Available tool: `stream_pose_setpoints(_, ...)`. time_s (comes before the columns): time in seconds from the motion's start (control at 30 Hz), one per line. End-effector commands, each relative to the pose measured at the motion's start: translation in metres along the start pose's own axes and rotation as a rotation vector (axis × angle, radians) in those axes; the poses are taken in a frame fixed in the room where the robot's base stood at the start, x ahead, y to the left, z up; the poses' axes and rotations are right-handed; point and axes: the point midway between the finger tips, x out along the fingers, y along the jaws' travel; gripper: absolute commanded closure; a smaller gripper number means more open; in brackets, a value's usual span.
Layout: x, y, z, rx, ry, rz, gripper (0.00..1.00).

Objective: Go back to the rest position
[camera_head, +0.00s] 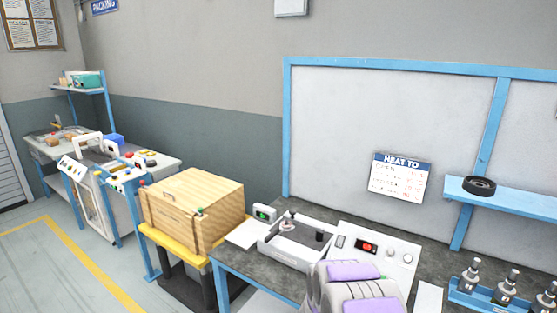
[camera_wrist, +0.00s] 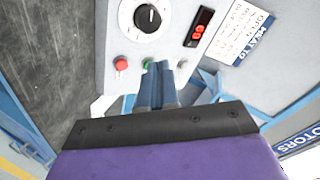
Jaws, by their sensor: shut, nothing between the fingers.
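My gripper (camera_wrist: 156,86) shows in the wrist view with its two blue-grey fingers together and nothing between them. It points at the face of a grey control panel with a black round dial (camera_wrist: 146,17), a red button (camera_wrist: 121,63), a green button (camera_wrist: 148,65) and a red lit display (camera_wrist: 199,27). The fingertips overlap the green button's lower edge in the picture; I cannot tell whether they touch it. In the head view my purple and grey arm is at the bottom centre, and the fingers are not visible there.
A white control box (camera_head: 378,249) and an open grey tray (camera_head: 298,240) stand on the dark bench. A wooden crate (camera_head: 195,210) sits on a yellow-topped stand to the left. Several bottles stand in a blue rack (camera_head: 490,295) at the right. Floor at the far left is clear.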

Motion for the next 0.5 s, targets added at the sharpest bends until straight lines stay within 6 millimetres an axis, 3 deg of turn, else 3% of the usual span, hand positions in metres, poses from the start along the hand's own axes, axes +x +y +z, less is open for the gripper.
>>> stream_pose_setpoints(0.03, -0.009, -0.012, 0.004, -0.016, -0.060, 0.013, 1.00)
stream_pose_setpoints(0.2, -0.051, -0.037, 0.024, -0.124, -0.283, 0.065, 1.00)
stream_pose_setpoints(0.5, -0.154, -0.057, 0.033, -0.389, -0.650, 0.110, 1.00)
